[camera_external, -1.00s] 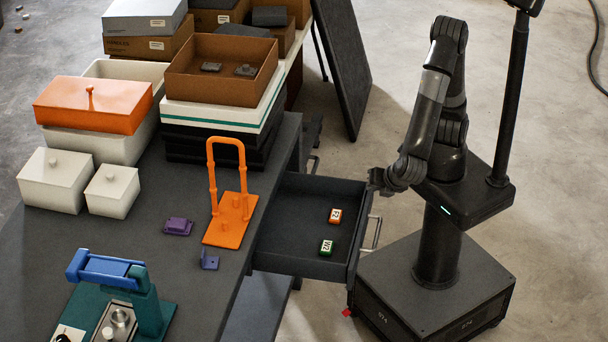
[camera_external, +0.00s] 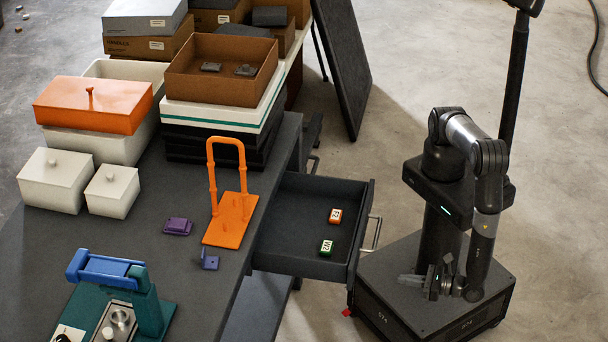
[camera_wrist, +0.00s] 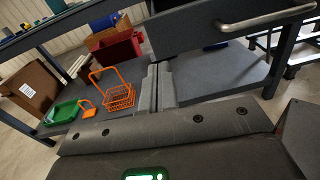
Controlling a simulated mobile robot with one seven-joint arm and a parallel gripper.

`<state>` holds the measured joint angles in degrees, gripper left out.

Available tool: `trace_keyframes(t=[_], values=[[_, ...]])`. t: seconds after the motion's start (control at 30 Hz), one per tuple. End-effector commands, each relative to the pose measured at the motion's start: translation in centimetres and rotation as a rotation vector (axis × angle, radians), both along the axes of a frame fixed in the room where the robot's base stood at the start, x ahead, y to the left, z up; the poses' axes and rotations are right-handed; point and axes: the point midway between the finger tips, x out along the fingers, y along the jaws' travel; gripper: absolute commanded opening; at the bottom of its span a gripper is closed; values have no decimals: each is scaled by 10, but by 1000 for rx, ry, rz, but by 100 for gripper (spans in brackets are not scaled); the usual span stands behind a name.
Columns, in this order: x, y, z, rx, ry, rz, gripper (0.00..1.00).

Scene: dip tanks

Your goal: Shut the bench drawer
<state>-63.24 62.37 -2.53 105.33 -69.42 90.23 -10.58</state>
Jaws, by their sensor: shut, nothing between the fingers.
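The bench drawer (camera_external: 270,262) stands pulled out from the right side of the dark bench (camera_external: 215,285). Its bar handle (camera_external: 375,233) is on the outer front. An orange-marked block (camera_external: 335,215) and a green-marked block (camera_external: 326,247) lie on its floor. In the wrist view the drawer front (camera_wrist: 190,30) and its handle (camera_wrist: 268,18) show at the top. My gripper (camera_external: 412,281) is shut and empty, low over my base, to the right of the drawer front and apart from it.
Under the bench, a lower shelf (camera_wrist: 215,75) carries an orange basket (camera_wrist: 121,97), a green tray (camera_wrist: 62,113) and a red box (camera_wrist: 118,50). A dark panel (camera_external: 343,65) leans behind the drawer. Open floor lies behind and right of my base.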

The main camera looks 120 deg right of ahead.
Motion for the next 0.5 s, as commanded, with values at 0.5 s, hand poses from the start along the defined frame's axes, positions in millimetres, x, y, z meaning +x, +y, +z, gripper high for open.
trace_keyframes(t=[0.5], values=[[29, -25, -14, -49, -2, 52, 0]])
